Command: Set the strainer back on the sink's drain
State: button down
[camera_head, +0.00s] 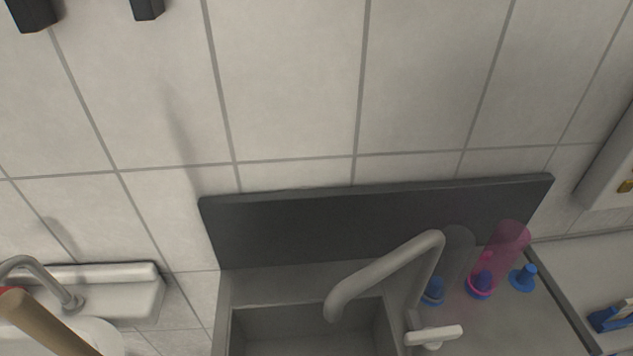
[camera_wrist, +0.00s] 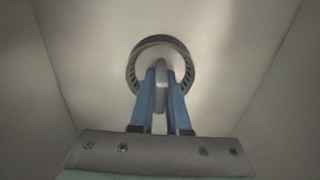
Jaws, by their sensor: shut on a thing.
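The strainer (camera_wrist: 136,68) is a round grey piece with dark slots round its rim and an upright grip in its middle. It shows in the wrist view, over the pale floor of the sink basin (camera_wrist: 85,60). My gripper (camera_wrist: 162,76) has its two blue fingers closed on either side of the strainer's grip. The drain is not visible, and I cannot tell whether the strainer touches the floor. In the head view the sink (camera_head: 290,271) is at the bottom centre, with its basin cut off by the frame. Neither strainer nor gripper shows there.
A curved grey faucet (camera_head: 385,272) arches over the basin, with a pale lever (camera_head: 433,335) beside it. A dark backsplash (camera_head: 380,225) is behind. The basin walls slope up on both sides of my gripper.

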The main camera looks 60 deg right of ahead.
jog(key=shift+f, duration=0.2)
jog(key=c, duration=0.9)
grip_release()
notch_tip(320, 180, up, 12)
jog(key=shift+r+p, duration=0.25)
jog(key=shift+p, duration=0.4)
